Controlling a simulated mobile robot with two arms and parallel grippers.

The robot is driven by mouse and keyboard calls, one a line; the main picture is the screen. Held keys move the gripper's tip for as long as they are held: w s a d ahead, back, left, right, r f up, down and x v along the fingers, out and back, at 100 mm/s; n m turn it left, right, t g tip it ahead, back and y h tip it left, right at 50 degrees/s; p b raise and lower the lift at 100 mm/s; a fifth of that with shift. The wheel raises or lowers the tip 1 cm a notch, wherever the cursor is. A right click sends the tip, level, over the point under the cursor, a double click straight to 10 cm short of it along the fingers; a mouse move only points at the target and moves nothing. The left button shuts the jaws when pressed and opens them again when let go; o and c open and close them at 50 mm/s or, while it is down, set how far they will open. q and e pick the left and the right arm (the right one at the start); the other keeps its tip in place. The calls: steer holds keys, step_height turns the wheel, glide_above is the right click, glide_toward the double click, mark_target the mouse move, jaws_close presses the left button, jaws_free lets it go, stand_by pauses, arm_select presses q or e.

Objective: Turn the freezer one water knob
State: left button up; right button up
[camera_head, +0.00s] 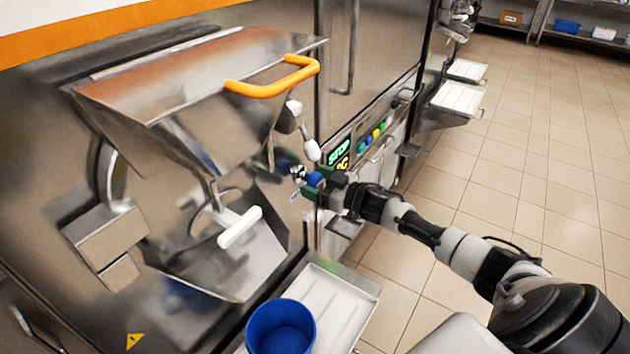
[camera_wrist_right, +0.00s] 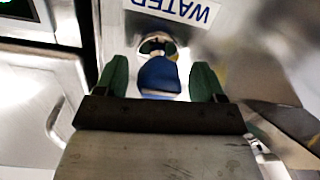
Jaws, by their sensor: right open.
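The water knob (camera_head: 314,179) is a small blue handle on a metal valve at the front of the batch freezer (camera_head: 180,100). In the right wrist view the blue knob (camera_wrist_right: 158,77) is below a white label reading "WATER" (camera_wrist_right: 172,9). My right gripper (camera_head: 312,182) is at the knob. In the right wrist view its two green fingers (camera_wrist_right: 163,82) are open, one on each side of the knob, with visible gaps. Whether the fingertips reach past the knob is hard to tell. My left gripper is not in view.
A blue bucket (camera_head: 281,329) stands on a white tray (camera_head: 340,305) below the freezer's chute. An orange handle (camera_head: 275,84) and a white-handled lever (camera_head: 240,228) stick out nearby. A lit control panel (camera_head: 340,153) is just behind my gripper. The tiled floor (camera_head: 510,190) at right is clear.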

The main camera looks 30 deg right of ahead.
steer(key=shift+w+a, duration=0.1)
steer(key=shift+w, duration=0.15)
steer(key=c, duration=0.9)
